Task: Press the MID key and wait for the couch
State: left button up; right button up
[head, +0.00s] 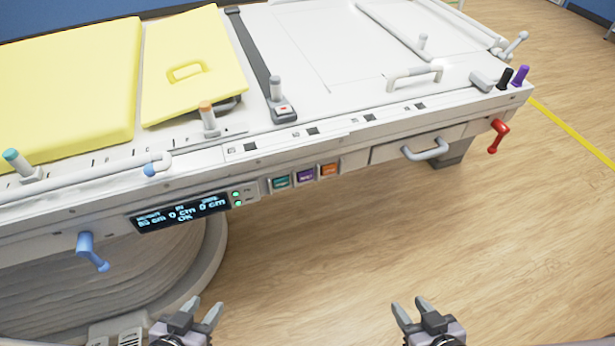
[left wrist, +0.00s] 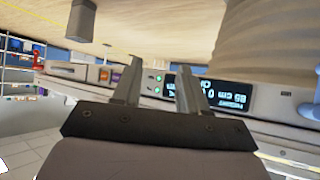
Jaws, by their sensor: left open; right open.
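The couch (head: 330,75) is a long white table with a row of three keys on its near side: teal (head: 281,182), purple (head: 305,176) and orange (head: 330,170). Their labels are too small to read surely. Left of them is a lit display (head: 181,213) with centimetre figures and what looks like OK, beside two green lights (head: 237,199). My left gripper (head: 204,308) is open and empty, below and in front of the display, apart from the couch. My right gripper (head: 411,308) is open and empty, lower right of the keys. In the left wrist view, the display (left wrist: 208,95) appears inverted beyond the left fingers (left wrist: 158,68).
A blue lever (head: 92,252) hangs below the couch edge at left, a red lever (head: 499,135) at right. A grey handle (head: 427,150) sticks out right of the keys. Yellow pads (head: 75,90) lie on top. The wooden floor (head: 500,230) at right is clear.

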pick_arm(q)
grip_shut()
dwell(1.6)
